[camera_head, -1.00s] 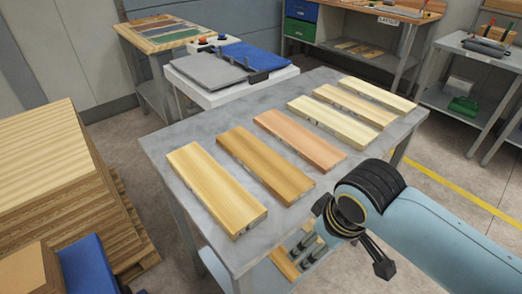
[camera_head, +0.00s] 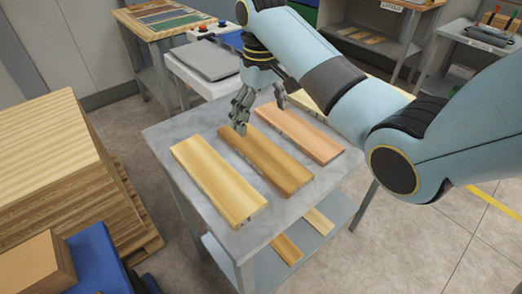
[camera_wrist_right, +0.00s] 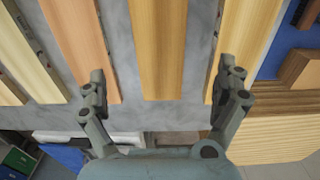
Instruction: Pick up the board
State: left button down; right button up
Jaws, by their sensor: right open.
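Several wooden boards lie side by side on a grey table (camera_head: 165,137). The nearest three are a pale yellow board (camera_head: 218,182), a brown board (camera_head: 268,163) and a pinkish board (camera_head: 300,134). My right gripper (camera_head: 260,106) is open and empty, above the far ends of the brown and pinkish boards. In the right wrist view, its spread fingers (camera_wrist_right: 161,82) straddle the brown board (camera_wrist_right: 160,40), with the pinkish board (camera_wrist_right: 82,40) by the left finger and the yellow board (camera_wrist_right: 242,38) by the right. My arm hides most of the farther boards. My left gripper is out of view.
A white stand with a grey panel (camera_head: 208,62) is behind the table. A stack of wood (camera_head: 45,150) on a pallet stands at left, with a blue bin (camera_head: 98,258) in front. More boards (camera_head: 288,249) lie on the table's lower shelf.

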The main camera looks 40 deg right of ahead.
send_over(261, 150)
notch_tip(261, 150, down, 5)
jog(key=shift+w+r, duration=0.1)
jog(key=shift+w, duration=0.05)
notch_tip(261, 150, down, 5)
jog(key=shift+f+p, duration=0.2)
jog(key=shift+p, duration=0.15)
jog(key=shift+s, duration=0.2)
jog(key=c, duration=1.4)
